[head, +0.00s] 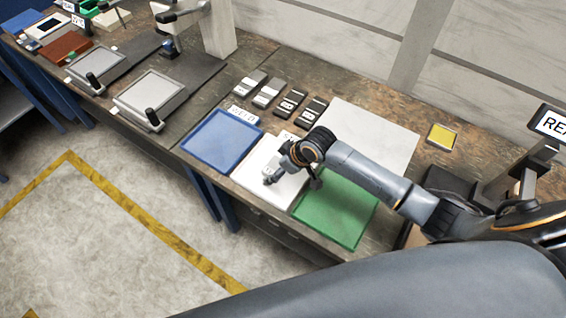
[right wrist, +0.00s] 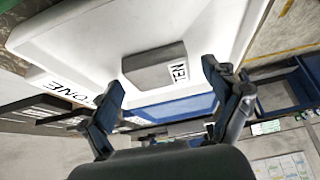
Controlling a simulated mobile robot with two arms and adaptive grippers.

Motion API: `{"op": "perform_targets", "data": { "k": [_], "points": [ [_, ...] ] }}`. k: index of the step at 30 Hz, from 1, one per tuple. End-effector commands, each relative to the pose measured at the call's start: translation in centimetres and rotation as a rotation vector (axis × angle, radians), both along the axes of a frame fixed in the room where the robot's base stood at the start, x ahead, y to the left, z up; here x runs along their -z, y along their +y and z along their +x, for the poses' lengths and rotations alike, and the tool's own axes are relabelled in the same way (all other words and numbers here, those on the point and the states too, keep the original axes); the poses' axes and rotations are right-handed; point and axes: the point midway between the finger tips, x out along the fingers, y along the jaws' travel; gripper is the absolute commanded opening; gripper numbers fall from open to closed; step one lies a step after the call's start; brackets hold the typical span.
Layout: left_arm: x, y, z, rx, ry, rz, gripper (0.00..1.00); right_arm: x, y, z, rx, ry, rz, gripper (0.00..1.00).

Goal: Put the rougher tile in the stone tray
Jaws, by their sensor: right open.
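The white stone tray (head: 255,184) lies on the bench between a blue tray and a green tray. In the right wrist view, the stone tray (right wrist: 90,50) carries a label that partly reads "ONE". A grey tile (right wrist: 150,66) lies flat inside it, with a dark printed label on one side. My right gripper (head: 291,180) is over the stone tray. Its fingers (right wrist: 163,78) are open and apart, with the tile visible beyond and between them. In the head view the gripper covers part of the tray. My left gripper is not in view.
Several grey and black labelled tiles (head: 290,103) stand in a row behind the trays. The blue tray (head: 222,140) is left of the stone tray, the green tray (head: 336,212) right. A pale board (head: 370,135) and a yellow square (head: 441,137) lie further right. Microscope stands are at left.

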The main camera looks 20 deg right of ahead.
Motion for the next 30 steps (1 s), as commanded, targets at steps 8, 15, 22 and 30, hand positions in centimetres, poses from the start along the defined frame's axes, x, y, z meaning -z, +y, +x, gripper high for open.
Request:
{"op": "perform_targets", "data": {
  "k": [8,15,22,30],
  "points": [
    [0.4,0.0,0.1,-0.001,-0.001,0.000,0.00,-3.9,-1.5,-1.6,-0.001,-0.006,-0.001,0.88],
    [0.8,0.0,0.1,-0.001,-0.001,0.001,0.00,-8.2,-2.9,-3.7,-0.002,-0.004,-0.001,0.88],
    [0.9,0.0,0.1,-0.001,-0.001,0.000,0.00,-10.2,-3.6,-4.6,0.000,-0.001,0.000,0.88],
    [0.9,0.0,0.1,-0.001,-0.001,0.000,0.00,-10.5,-3.7,-4.7,0.001,0.000,0.001,0.88]
  ]
}}
